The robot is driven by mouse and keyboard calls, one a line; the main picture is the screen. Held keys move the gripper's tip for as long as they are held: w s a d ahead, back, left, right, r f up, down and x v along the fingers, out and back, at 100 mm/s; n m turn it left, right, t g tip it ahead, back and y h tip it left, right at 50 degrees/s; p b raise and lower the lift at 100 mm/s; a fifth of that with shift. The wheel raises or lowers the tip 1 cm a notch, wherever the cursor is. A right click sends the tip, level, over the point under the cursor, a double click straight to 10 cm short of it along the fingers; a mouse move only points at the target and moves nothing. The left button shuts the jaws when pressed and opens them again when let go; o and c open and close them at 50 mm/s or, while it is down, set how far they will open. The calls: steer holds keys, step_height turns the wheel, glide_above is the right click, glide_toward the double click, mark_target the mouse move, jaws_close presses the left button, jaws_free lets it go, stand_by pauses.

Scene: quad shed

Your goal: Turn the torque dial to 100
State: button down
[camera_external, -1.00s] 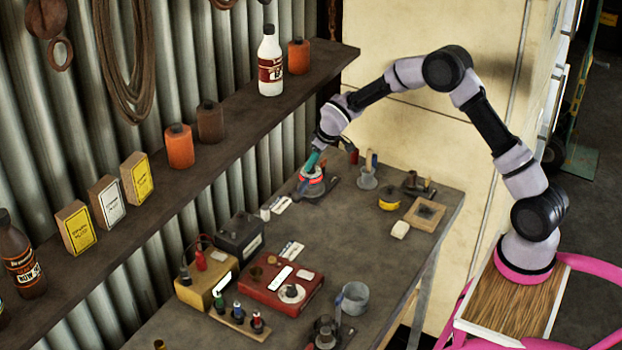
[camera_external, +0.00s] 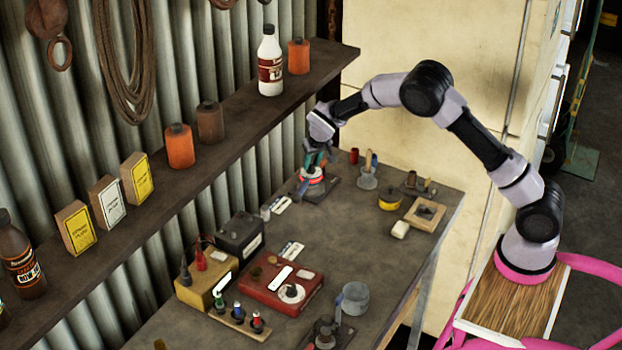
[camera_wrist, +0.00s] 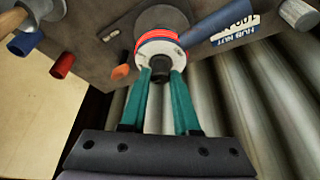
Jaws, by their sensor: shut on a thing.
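The torque dial (camera_external: 312,178) is a round fixture with a red-orange ring and a pale face, at the far end of the bench. In the wrist view the dial (camera_wrist: 158,42) has a dark central knob (camera_wrist: 160,76). My gripper (camera_external: 314,160) points down at the dial. Its teal fingers (camera_wrist: 161,76) are shut on the dark knob, one on each side. A white card (camera_wrist: 235,28) reading "HUB NUT" and what looks like "100" lies beside the dial. A dark blue handle-like part sticks out beside the ring. The scale marks and pointer are too small to read.
A yellow tape roll (camera_external: 390,199), a cup with tools (camera_external: 367,178) and a wooden tray (camera_external: 425,213) stand right of the dial. A red box (camera_external: 280,290) and a black battery (camera_external: 240,237) are nearer. A shelf (camera_external: 225,150) runs along the corrugated wall.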

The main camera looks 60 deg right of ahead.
stand_by(0.4)
steer(key=c, duration=0.6)
jaws_free()
steer(key=shift+c, duration=0.2)
steer(key=v, duration=0.5)
steer(key=shift+w, duration=0.1)
steer(key=s+a, duration=0.7)
steer(key=s, duration=0.3)
